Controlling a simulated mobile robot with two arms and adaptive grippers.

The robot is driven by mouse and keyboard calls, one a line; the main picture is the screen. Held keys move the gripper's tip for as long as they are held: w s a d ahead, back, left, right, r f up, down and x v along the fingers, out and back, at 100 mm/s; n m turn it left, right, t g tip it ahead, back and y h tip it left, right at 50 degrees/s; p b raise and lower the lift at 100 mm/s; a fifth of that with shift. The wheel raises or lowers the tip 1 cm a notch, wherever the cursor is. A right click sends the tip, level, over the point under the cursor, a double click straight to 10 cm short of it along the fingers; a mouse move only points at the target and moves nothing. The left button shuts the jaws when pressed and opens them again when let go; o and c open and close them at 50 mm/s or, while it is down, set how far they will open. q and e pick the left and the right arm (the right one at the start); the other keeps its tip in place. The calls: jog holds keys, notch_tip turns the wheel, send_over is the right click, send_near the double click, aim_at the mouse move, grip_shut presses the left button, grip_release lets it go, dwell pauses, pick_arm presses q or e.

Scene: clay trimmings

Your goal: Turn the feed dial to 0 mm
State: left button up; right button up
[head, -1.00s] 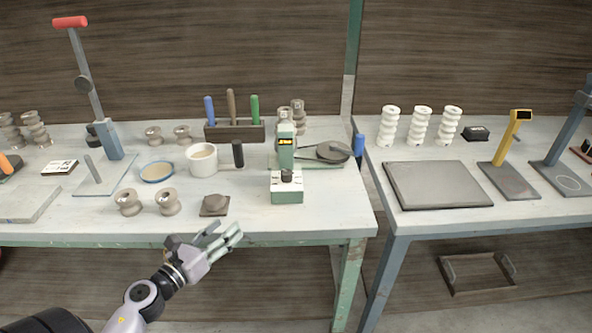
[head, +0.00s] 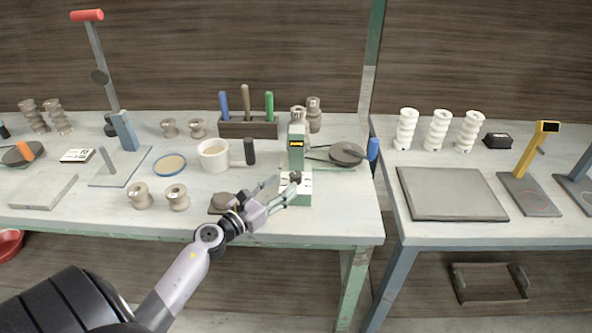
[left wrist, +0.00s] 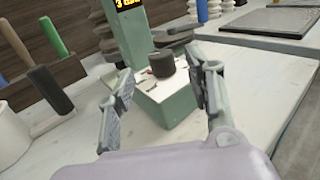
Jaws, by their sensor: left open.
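The feed dial is a dark round knob (head: 295,177) on the white-topped front block of a small green machine (head: 296,148) with a lit yellow display. In the left wrist view the knob (left wrist: 161,63) stands upright between my fingers, a little beyond their tips, with small marks around it. The display (left wrist: 127,3) is cut off at the top edge there, and I cannot read it fully. My left gripper (head: 277,190) is open and empty, just in front and left of the knob; it also shows in the left wrist view (left wrist: 160,90). My right gripper is not in view.
A white cup (head: 213,156) and a tool rack (head: 247,128) with colored handles stand left of the machine. A round dark disc (head: 347,153) sits at its right. The bench front edge is close below.

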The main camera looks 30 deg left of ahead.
aim_at(292, 177)
pick_arm(q)
jog(key=w, duration=0.6)
jog(key=shift+w+d+p, duration=0.35)
jog(key=shift+w+d, duration=0.05)
jog(key=shift+c, duration=0.5)
grip_shut()
